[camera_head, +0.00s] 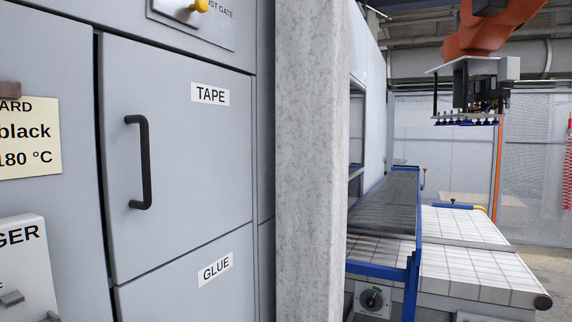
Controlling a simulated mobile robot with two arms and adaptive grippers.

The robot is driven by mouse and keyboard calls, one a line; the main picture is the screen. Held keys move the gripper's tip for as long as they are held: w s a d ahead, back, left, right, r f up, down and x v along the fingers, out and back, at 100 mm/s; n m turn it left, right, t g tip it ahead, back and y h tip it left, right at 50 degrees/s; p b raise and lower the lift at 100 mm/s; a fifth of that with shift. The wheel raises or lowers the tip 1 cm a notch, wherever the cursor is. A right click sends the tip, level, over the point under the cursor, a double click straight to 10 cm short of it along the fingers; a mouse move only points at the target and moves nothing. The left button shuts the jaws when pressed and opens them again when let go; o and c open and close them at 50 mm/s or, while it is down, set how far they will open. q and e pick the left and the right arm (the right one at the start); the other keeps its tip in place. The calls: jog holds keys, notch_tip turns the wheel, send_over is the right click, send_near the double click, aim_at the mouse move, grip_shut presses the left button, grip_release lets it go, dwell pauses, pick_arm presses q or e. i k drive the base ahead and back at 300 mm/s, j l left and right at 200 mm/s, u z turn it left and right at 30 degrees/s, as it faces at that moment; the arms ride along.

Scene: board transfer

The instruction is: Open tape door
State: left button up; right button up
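The tape door (195,150) is a flat grey panel on the cabinet front, with a white label reading TAPE (210,94) near its upper right. It looks shut, flush with the panels around it. Its black vertical bar handle (144,162) is on the left side of the door, and nothing touches it. Below it is another grey panel with a GLUE label (215,268). Neither of my grippers shows in the head view.
A speckled grey pillar (311,150) stands just right of the cabinet. Beyond it are a blue-framed conveyor (395,205), white tiled tables (455,262) and an orange robot arm (490,30) overhead. A yellow knob (199,6) sticks out above the door.

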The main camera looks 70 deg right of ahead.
aim_at(175, 130)
jog(key=k+j+z, duration=0.15)
jog(key=z, duration=1.55)
jog(key=i+u, duration=0.1)
jog(key=u, duration=0.15)
